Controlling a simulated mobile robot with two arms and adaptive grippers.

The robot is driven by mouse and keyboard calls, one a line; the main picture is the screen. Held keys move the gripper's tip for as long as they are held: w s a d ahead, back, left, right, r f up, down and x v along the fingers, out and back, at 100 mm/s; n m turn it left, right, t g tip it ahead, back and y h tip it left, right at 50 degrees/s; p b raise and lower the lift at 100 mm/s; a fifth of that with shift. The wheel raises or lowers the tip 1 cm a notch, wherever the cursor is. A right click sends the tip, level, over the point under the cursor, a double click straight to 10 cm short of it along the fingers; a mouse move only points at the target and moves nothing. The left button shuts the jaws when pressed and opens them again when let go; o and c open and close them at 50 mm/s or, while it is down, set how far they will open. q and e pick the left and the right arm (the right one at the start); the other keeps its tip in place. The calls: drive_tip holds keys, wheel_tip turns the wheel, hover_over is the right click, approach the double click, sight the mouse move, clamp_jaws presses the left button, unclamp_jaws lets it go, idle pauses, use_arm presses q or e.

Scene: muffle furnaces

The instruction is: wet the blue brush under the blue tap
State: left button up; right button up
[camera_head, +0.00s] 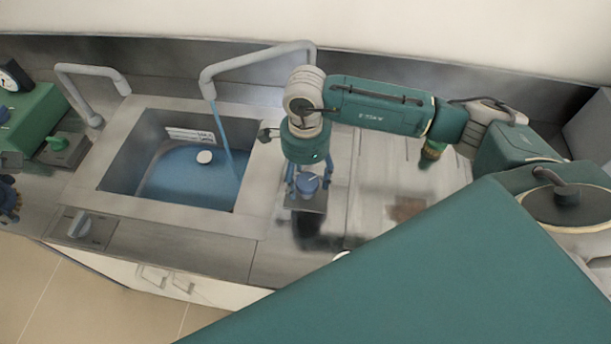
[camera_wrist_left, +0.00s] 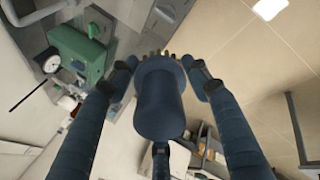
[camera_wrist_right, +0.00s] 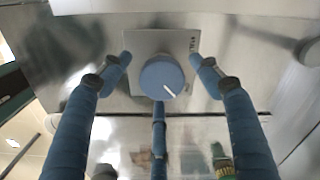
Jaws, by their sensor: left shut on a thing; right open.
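The blue tap knob (camera_head: 307,183) sits on a square plate right of the sink; its white mark points to the lower right in the right wrist view (camera_wrist_right: 162,78). My right gripper (camera_head: 309,178) is open, its fingers spread around the knob; I cannot tell if they touch it. Blue water (camera_head: 222,135) runs from the larger grey spout (camera_head: 255,58) into the sink (camera_head: 122,160). My left gripper (camera_wrist_left: 160,82) is shut on the blue brush (camera_wrist_left: 158,105), seen from its handle end, bristles beyond. In the head view it is cut off at the left edge, away from the water.
A second grey spout (camera_head: 90,70) stands at the sink's left, with no water showing. A grey knob (camera_head: 81,225) is at the front left and a green knob (camera_head: 57,143) at the left. A green device with a dial (camera_head: 30,115) stands behind my left gripper.

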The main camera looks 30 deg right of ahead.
use_arm(q)
drive_tip(key=shift+d, duration=0.15)
use_arm(e)
drive_tip(key=c, duration=1.1)
drive_tip(key=shift+c, duration=0.2)
use_arm(q)
drive_tip(key=shift+f, duration=0.2)
use_arm(e)
drive_tip(key=shift+a, duration=0.1)
